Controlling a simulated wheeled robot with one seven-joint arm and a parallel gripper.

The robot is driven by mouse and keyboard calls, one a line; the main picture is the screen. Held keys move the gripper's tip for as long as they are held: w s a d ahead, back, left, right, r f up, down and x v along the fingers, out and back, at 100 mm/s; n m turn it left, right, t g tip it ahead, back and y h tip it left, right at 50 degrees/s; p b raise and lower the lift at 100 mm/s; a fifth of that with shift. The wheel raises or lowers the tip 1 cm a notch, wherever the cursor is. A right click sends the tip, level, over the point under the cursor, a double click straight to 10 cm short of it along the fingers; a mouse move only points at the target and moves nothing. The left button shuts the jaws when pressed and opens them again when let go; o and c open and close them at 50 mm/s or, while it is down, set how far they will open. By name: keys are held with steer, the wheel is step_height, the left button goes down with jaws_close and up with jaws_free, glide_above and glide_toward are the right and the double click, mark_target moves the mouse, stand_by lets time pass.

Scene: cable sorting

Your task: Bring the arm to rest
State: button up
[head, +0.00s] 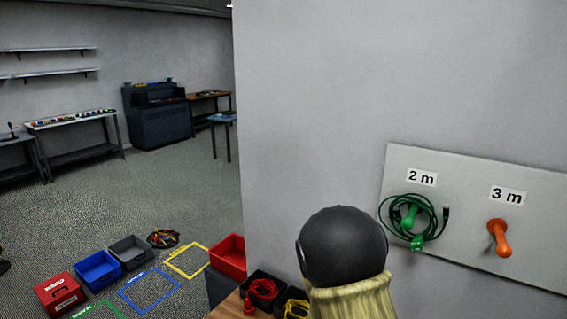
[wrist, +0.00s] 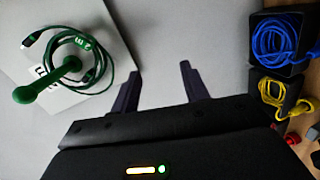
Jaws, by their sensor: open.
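My gripper (wrist: 160,78) is open and empty in the wrist view, its two dark fingers apart in front of the bare grey wall. A green cable coil (head: 398,222) hangs around the green peg (head: 409,214) under the 2 m label on the wall board. It also shows at the left of the wrist view (wrist: 108,62), apart from my fingers. In the head view my dark rounded arm link stands left of the board, and my fingers do not show there.
The orange peg (head: 499,240) under 3 m is bare. Black bins on the wooden table hold a red cable (head: 265,287), a yellow cable (wrist: 272,92) and a blue cable (wrist: 272,42). Red (head: 62,297), blue (head: 98,271) and grey (head: 130,252) boxes stand on the floor at left.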

steer(key=s+a+f+m+g+y, duration=0.2)
steer(key=s+a+m+g+y, duration=0.1)
steer(key=s+a+m+y, duration=0.25)
steer(key=s+a+r+m+g+y, duration=0.1)
steer(key=s+m+g+y, duration=0.2)
steer(key=s, duration=0.9)
steer(key=g+y, duration=0.1)
steer(key=g, duration=0.2)
steer(key=shift+s+r, duration=0.2)
steer(key=shift+s, duration=0.15)
stand_by(0.6)
steer(key=shift+c, duration=1)
steer(key=shift+w, duration=0.1)
